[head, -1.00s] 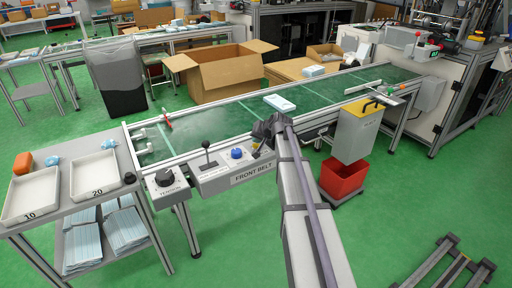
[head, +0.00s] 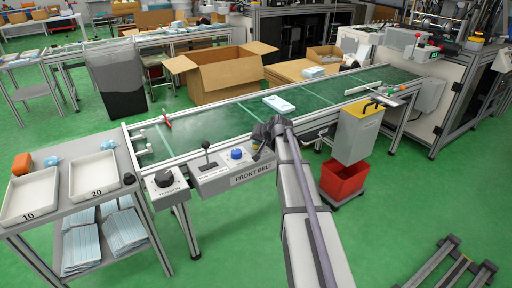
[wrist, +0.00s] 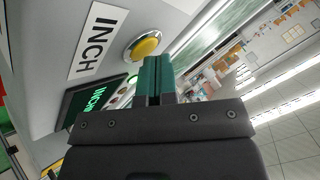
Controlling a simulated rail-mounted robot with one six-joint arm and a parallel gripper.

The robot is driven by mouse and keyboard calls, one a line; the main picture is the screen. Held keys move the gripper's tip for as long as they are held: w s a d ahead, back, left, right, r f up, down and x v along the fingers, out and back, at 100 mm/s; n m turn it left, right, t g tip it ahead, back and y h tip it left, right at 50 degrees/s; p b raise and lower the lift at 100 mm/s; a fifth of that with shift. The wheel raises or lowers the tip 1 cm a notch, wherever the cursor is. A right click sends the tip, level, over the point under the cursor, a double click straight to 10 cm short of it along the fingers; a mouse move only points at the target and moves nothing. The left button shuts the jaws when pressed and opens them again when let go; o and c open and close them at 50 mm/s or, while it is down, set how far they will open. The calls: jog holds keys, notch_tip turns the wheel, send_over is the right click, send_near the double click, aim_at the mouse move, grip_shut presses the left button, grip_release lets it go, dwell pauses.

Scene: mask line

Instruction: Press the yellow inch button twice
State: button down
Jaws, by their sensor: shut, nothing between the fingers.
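The yellow inch button (wrist: 146,45) is a round dome in a metal ring on a grey panel in the wrist view. A white INCH label (wrist: 97,40) is beside it. My gripper (wrist: 154,62) has its teal fingers together, with nothing between them. The fingertips are close to the button's lower edge in the picture; I cannot tell whether they touch it. In the head view my gripper (head: 264,134) is at the right end of the front belt panel (head: 220,176), and my arm hides the button there.
A white pack (head: 279,104) lies on the green belt (head: 215,122) behind. A dark display (wrist: 92,101) shows INCH. A red bin (head: 343,178) stands at right.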

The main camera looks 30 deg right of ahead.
jog(key=shift+r, duration=0.1)
jog(key=shift+r+p, duration=0.75)
jog(key=shift+p, duration=0.15)
notch_tip(320, 180, up, 5)
jog(key=p, duration=0.5)
dwell(0.5)
